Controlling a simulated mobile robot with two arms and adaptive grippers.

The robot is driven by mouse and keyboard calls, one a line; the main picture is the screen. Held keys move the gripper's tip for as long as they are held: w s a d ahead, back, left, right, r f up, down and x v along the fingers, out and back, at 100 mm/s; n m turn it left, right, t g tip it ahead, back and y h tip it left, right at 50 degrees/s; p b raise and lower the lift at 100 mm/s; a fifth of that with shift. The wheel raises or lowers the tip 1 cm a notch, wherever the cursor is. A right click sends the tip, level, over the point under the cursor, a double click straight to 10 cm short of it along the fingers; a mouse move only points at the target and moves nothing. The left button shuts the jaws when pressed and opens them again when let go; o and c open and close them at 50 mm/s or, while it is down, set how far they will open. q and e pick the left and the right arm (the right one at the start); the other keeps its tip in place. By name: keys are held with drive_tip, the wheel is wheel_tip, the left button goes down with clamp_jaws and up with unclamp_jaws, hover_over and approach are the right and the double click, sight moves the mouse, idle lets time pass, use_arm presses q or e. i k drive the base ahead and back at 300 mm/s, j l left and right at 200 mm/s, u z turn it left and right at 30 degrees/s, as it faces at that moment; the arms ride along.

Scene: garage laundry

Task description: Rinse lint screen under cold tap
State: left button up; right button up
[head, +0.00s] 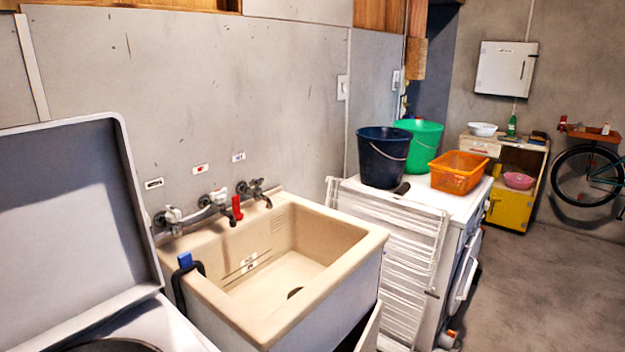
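A cream sink (350,236) stands against the wall, with a dark round drain in its floor. Neither gripper is in view.
An open-lidded white machine (190,335) is left of the sink. A folded white rack (400,250) leans beside a white machine bearing a navy bucket (382,160), green bucket (425,140) and orange basket (458,175). Open concrete floor (540,290) lies to the right.

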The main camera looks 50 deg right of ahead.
sight(258, 182)
drive_tip(key=z, duration=1.3)
drive_tip(key=u, duration=0.45)
drive_tip(key=l+u, duration=0.6)
drive_tip(key=u, duration=0.15)
drive_tip(key=l+u, duration=0.6)
drive_tip(key=u, duration=0.2)
